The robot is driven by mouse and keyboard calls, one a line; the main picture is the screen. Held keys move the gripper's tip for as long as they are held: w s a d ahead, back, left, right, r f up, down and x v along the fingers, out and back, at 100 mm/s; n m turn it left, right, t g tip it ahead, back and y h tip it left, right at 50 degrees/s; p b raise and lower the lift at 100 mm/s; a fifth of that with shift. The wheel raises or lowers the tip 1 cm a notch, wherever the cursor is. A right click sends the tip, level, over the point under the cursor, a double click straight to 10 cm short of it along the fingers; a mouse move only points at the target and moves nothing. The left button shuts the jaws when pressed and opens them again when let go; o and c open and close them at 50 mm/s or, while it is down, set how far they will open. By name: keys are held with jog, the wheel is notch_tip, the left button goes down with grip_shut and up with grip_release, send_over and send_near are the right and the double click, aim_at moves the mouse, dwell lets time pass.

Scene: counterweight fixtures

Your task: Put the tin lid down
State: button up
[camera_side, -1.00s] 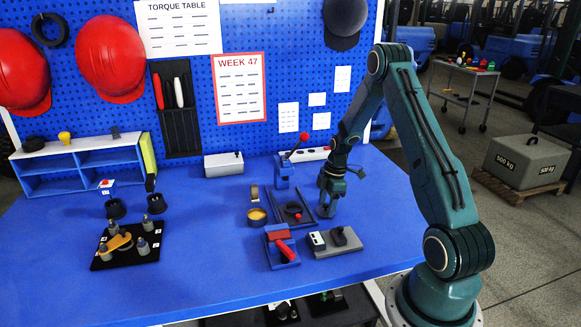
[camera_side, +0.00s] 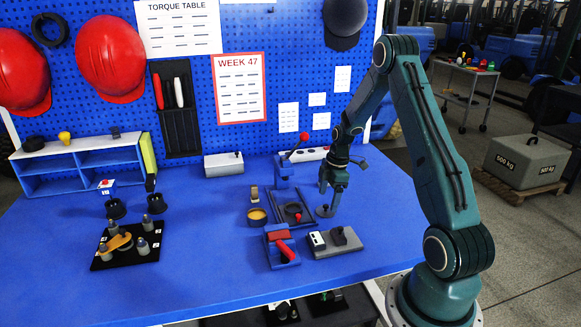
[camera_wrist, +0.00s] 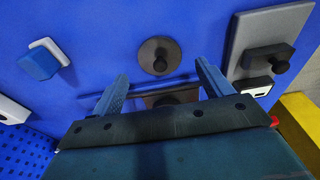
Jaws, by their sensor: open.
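The tin lid, a dark grey disc with a round knob, lies flat on the blue bench (camera_side: 325,212). In the wrist view the lid (camera_wrist: 150,66) shows whole, ahead of the fingers. My gripper (camera_side: 331,199) is just above the lid in the side view, fingers pointing down. In the wrist view my gripper (camera_wrist: 162,80) is open, its two fingers wide apart with nothing between them. A round open tin (camera_side: 257,217) with a yellowish inside stands to the left of the lid.
A dark rail fixture (camera_side: 293,212) lies just left of the lid. A grey plate with a black block (camera_side: 349,250) and a red-handled clamp (camera_side: 282,251) are nearer the front. A red-knobbed lever (camera_side: 284,172) stands behind. The bench to the right is clear.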

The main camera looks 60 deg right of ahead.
notch_tip(320, 180, up, 9)
jog(key=d, duration=0.1)
jog(key=shift+s, duration=0.45)
jog(key=shift+a, duration=0.1)
jog(key=s+a+r+m+t+h, duration=0.15)
jog(key=a+r+m, duration=0.25)
jog(key=a+r, duration=1.25)
jog(key=s+a+r+m+t, duration=0.2)
jog(key=s+a+m, duration=0.3)
jog(key=s+a, duration=0.9)
jog(key=shift+a+t, duration=0.45)
